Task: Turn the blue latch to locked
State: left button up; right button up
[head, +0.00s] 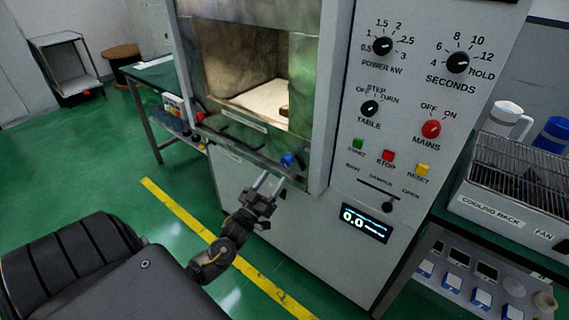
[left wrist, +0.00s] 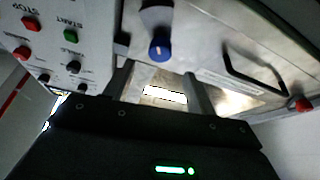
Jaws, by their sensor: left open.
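The blue latch (head: 288,160) is a small blue knob at the lower right of the microwave generator's door (head: 240,150). In the left wrist view the blue latch (left wrist: 160,48) shows as a round blue knob with a pale mark, on a grey metal bracket. My left gripper (head: 268,184) is just below and left of the latch in the head view. Its two fingers (left wrist: 155,85) are apart with nothing between them, and the latch lies beyond them, apparently not touched. My right gripper is not in view.
The control panel (head: 400,120) with dials and buttons stands right of the door. A black door handle (left wrist: 250,75) and a red knob (left wrist: 301,104) show in the left wrist view. A cooling rack (head: 515,185) stands at the right. Green floor is open at the left.

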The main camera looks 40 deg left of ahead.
aim_at(284, 163)
pick_arm(q)
jog(key=b+x, duration=0.1)
jog(key=x, duration=0.6)
jog(key=shift+w+f, duration=0.1)
jog(key=shift+w+r, duration=0.25)
jog(key=shift+w, duration=0.15)
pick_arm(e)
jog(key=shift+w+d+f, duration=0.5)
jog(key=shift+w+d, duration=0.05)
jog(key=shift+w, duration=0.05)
pick_arm(q)
jog(key=c, duration=1)
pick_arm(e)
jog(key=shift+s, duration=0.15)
